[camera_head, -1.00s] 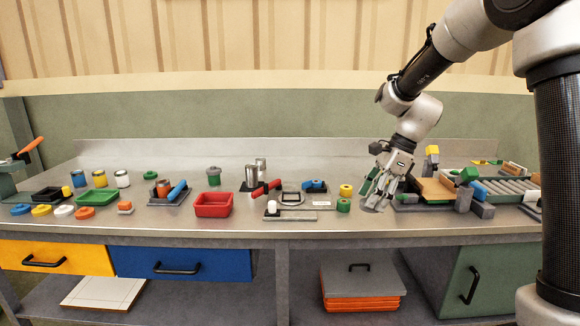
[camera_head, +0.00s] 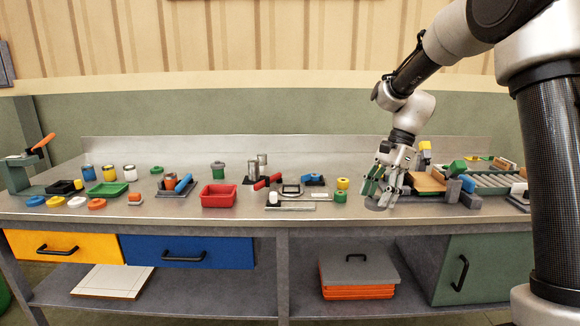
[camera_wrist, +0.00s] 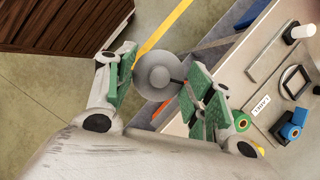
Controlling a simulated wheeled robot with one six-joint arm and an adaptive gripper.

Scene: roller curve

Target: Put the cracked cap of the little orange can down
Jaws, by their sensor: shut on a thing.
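My gripper (camera_head: 384,187) is over the bench's front edge, right of the middle, pointing down. In the wrist view its green-padded fingers (camera_wrist: 160,78) stand apart on either side of a grey round cap (camera_wrist: 157,75) with a raised centre. It is shut on this cap. In the head view the cap (camera_head: 376,206) shows as a grey disc under the fingertips. I cannot make out a crack. An orange can (camera_head: 170,182) stands in a dark holder beside a blue cylinder, left on the bench.
The steel bench (camera_head: 330,218) has a clear strip along its front. A green roll (camera_head: 340,196) and a yellow one (camera_head: 342,183) stand left of my gripper. A wooden board (camera_head: 426,182) and rollers (camera_head: 488,181) lie to the right. A red tray (camera_head: 219,200) stands farther left.

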